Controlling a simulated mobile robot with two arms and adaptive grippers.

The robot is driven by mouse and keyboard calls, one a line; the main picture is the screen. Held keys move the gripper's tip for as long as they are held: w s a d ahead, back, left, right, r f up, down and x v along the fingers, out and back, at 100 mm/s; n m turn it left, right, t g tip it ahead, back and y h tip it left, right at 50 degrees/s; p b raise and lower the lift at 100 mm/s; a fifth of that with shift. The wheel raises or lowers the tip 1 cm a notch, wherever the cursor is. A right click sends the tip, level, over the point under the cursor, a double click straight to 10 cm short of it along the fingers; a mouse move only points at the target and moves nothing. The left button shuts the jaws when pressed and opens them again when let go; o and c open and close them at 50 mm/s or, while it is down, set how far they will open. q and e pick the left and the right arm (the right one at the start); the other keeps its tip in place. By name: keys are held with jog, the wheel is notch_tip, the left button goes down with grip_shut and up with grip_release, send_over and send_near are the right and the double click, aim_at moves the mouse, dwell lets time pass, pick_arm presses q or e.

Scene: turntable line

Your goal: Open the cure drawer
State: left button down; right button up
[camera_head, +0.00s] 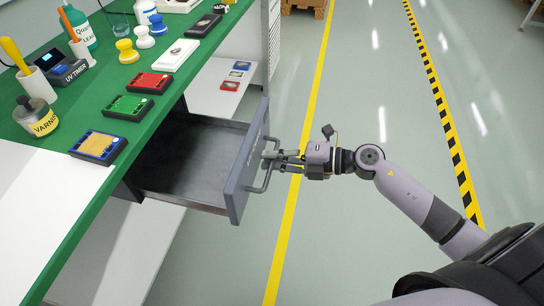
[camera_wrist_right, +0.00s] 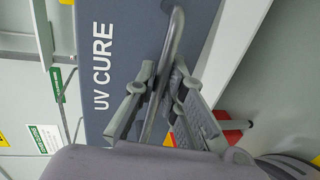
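The cure drawer (camera_head: 185,165) stands pulled out from under the green bench top, and its inside looks empty. Its grey front panel (camera_head: 245,165) faces right and reads "UV CURE" in the right wrist view (camera_wrist_right: 104,70). The bar handle (camera_head: 266,176) sticks out from that panel. My right gripper (camera_head: 279,160) reaches in from the right, with its fingers on either side of the handle bar. The right wrist view shows the bar (camera_wrist_right: 172,45) running between the two close-set fingers (camera_wrist_right: 165,100), shut on it. My left gripper is in neither view.
The green bench top (camera_head: 185,80) carries a varnish jar (camera_head: 38,117), a UV timer (camera_head: 62,70), several coloured trays and yellow-and-white knobs. A lower shelf (camera_head: 215,97) holds small cards. The floor right of the drawer is clear, with a yellow line (camera_head: 310,100).

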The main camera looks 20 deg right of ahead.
jog(key=o, duration=0.4)
jog(key=v, duration=1.2)
dwell(0.3)
